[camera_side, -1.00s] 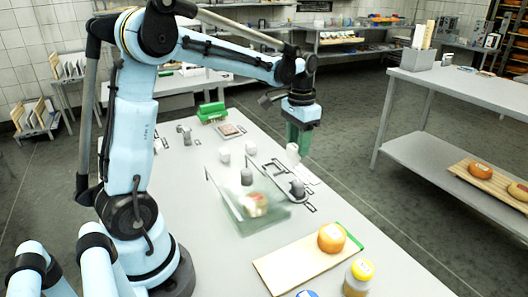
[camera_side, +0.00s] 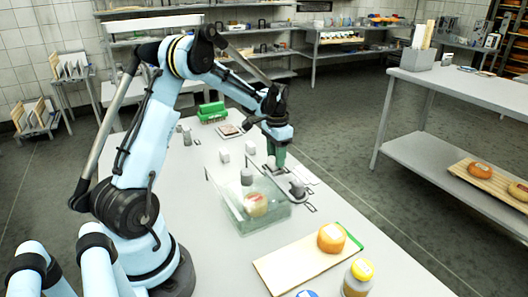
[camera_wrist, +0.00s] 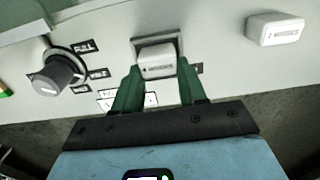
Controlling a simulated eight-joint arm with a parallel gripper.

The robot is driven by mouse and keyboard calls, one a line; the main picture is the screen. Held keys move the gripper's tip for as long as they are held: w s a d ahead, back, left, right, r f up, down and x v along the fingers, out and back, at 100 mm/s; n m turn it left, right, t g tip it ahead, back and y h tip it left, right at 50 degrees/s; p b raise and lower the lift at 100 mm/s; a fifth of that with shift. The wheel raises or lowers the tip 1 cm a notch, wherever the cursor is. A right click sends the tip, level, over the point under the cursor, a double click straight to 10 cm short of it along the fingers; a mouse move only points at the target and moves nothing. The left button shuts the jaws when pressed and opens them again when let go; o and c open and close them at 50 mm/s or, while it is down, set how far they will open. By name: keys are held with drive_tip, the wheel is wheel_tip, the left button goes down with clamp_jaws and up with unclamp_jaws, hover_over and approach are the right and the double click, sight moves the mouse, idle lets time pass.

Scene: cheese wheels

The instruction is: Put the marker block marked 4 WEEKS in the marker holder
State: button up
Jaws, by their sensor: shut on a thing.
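My gripper (camera_wrist: 158,85) has two green fingers shut on a white marker block (camera_wrist: 157,62). The block has a dark printed label, too small to read surely. It is at a grey square holder (camera_wrist: 140,42), whose rim shows behind and beside it in the wrist view. I cannot tell whether the block is seated in the holder or just above it. In the side view my gripper (camera_side: 276,156) is low over the table's far right side, and the held block is mostly hidden. Another white labelled block (camera_wrist: 275,29) stands apart on the right in the wrist view.
A dark grey knob (camera_wrist: 58,73) stands left of the holder. A clear tank (camera_side: 272,221) with a cheese wheel (camera_side: 256,204) is nearer the side camera. A board (camera_side: 290,265) bears an orange cheese (camera_side: 331,237). A green rack (camera_side: 212,111) stands at the back.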

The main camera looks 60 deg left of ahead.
drive_tip(key=shift+f, duration=0.35)
drive_tip(key=o, duration=1)
drive_tip(key=shift+o, duration=0.2)
drive_tip(key=shift+r, duration=0.1)
wheel_tip(320, 180, up, 11)
drive_tip(key=s+d+r+t, duration=0.2)
drive_tip(key=d, duration=0.4)
drive_tip(key=s+d+r+t, duration=0.1)
drive_tip(key=s+d+r, duration=0.15)
drive_tip(key=d, duration=0.35)
drive_tip(key=s+d+f+t, duration=0.3)
drive_tip(key=s+d, duration=0.4)
drive_tip(key=d, duration=0.3)
drive_tip(key=shift+s+d+f+t, duration=0.25)
drive_tip(key=shift+d+f+t, duration=0.05)
drive_tip(key=shift+t, duration=0.3)
